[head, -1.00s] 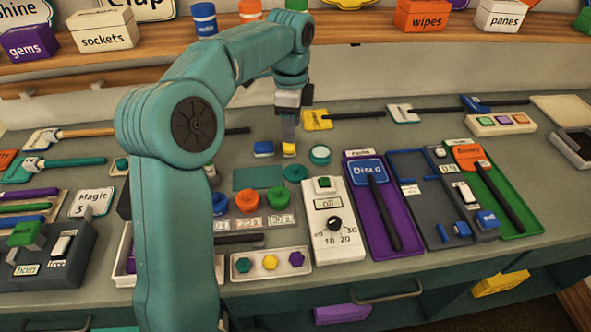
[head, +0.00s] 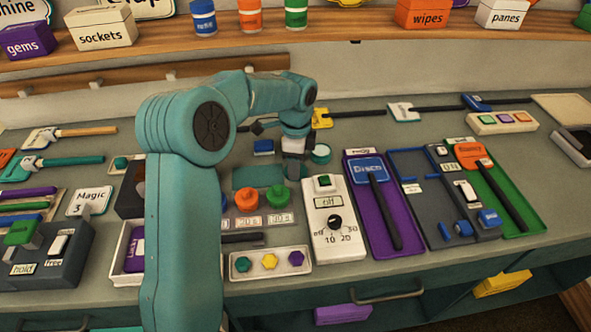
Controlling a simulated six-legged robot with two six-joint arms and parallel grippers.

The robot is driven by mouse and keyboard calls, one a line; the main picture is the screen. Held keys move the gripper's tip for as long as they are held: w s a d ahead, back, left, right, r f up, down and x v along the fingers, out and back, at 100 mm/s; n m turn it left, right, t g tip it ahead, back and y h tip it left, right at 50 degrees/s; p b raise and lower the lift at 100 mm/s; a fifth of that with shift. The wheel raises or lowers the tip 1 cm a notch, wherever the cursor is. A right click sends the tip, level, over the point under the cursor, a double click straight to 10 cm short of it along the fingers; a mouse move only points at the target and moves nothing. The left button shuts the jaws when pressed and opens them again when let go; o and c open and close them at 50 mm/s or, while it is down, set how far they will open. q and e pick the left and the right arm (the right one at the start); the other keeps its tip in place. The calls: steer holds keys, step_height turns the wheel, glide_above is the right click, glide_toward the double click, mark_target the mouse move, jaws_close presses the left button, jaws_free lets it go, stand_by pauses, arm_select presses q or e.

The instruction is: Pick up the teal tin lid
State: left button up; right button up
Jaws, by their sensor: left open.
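My left gripper (head: 293,175) points down over the counter, in the middle of the head view, and is open. The small flat teal disc that looks like the tin lid is hidden behind the gripper now; whether the fingers are around it or above it I cannot tell. A round teal-rimmed tin with a pale top (head: 320,153) stands just right of the gripper. My right gripper is not in view.
A dark teal mat (head: 258,176) lies left of the gripper. Orange (head: 247,199) and green (head: 278,196) round pieces sit in front.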

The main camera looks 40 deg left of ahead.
arm_select(q)
steer(key=shift+c, duration=0.3)
jaws_close()
steer(key=shift+r, duration=0.15)
